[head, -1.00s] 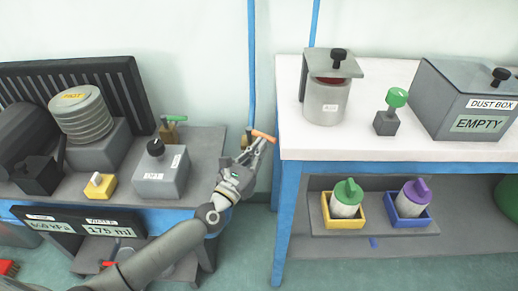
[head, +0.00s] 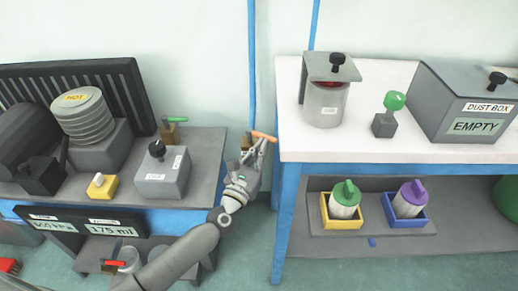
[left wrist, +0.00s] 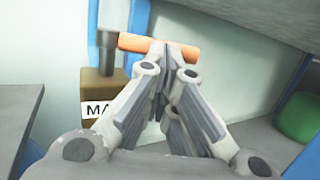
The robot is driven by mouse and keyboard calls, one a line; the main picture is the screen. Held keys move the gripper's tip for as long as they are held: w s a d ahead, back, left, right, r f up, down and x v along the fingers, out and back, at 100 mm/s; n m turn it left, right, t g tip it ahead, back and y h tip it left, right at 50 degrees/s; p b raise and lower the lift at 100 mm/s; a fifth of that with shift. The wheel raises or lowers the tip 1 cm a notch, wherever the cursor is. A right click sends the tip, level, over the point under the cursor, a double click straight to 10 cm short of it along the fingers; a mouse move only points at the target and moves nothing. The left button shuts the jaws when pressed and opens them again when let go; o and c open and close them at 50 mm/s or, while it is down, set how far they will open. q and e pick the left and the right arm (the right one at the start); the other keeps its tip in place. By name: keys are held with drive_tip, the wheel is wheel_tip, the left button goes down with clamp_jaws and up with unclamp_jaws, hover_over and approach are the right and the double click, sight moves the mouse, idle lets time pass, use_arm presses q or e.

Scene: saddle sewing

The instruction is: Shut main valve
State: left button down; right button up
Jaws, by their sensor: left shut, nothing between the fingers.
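The main valve shows between the two benches, with a brown body (left wrist: 97,88) and a partly visible label reading "MA". Its orange lever (head: 264,136) points sideways to the right, across the line of the vertical blue pipe (head: 252,70). In the left wrist view the lever (left wrist: 135,42) runs across behind the fingertips, which hide part of it. My left gripper (head: 263,146) is shut and empty, with its tips right at the lever. I cannot tell whether they touch it. My right gripper is out of view.
A red-handled valve (head: 115,263) sits below. The white-topped bench (head: 350,148) edges close on the right, leaving a narrow gap.

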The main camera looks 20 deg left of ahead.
use_arm(q)
drive_tip(key=shift+w+d+n+y+b, duration=0.1)
drive_tip(key=shift+w+d+n+y, duration=0.1)
drive_tip(key=shift+w+n+y, duration=0.4)
drive_tip(key=shift+w+d+n+y+b, duration=0.1)
drive_tip(key=shift+w+d+n+y, duration=0.15)
drive_tip(key=shift+y, duration=0.7)
drive_tip(key=shift+w+d+n+y+b, duration=0.15)
drive_tip(key=shift+w+n+y, duration=0.3)
drive_tip(key=shift+y, duration=0.3)
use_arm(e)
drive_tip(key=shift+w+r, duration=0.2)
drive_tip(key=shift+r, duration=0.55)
use_arm(q)
drive_tip(key=shift+s+d, duration=0.1)
